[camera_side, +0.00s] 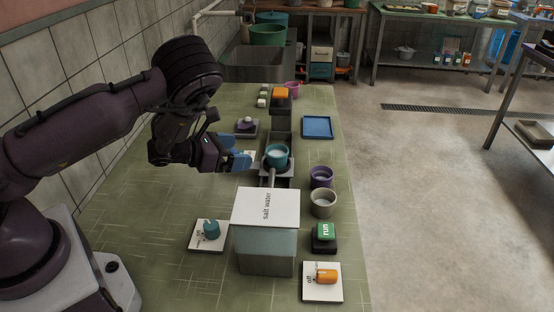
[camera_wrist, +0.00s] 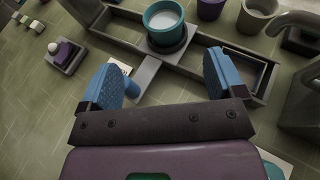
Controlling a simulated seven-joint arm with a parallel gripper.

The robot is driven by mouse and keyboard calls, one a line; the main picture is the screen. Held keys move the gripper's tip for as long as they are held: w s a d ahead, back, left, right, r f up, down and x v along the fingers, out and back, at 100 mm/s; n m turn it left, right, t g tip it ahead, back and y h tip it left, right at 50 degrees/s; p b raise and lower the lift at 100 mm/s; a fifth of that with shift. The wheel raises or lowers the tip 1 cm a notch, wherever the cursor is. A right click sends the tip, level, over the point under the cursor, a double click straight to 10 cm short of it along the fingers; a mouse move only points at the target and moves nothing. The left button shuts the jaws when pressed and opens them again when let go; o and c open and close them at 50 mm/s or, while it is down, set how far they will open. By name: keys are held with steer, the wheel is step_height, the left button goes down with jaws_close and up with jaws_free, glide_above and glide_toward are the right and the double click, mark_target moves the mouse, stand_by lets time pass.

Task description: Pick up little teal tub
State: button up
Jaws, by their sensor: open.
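The little teal tub (camera_side: 277,156) holds something white and stands upright on a dark round pad in the trough, below the spout of the salt water tank. It also shows in the wrist view (camera_wrist: 164,24), at the top, ahead of my fingers. My gripper (camera_side: 243,160) is just left of the tub in the side view. In the wrist view my gripper (camera_wrist: 168,80) has its two blue fingers wide apart with nothing between them. The tub lies beyond the fingertips, not between them.
The salt water tank (camera_side: 265,235) stands in front of the tub. A purple tub (camera_side: 321,177) and a grey tub (camera_side: 323,203) stand to its right. A blue tray (camera_side: 317,127) lies farther back.

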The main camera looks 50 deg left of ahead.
glide_toward(285, 151)
steer(key=shift+x, duration=3.7)
steer(key=shift+d, duration=0.1)
steer(key=shift+c, duration=0.4)
steer(key=shift+r, duration=0.1)
steer(key=c, duration=1)
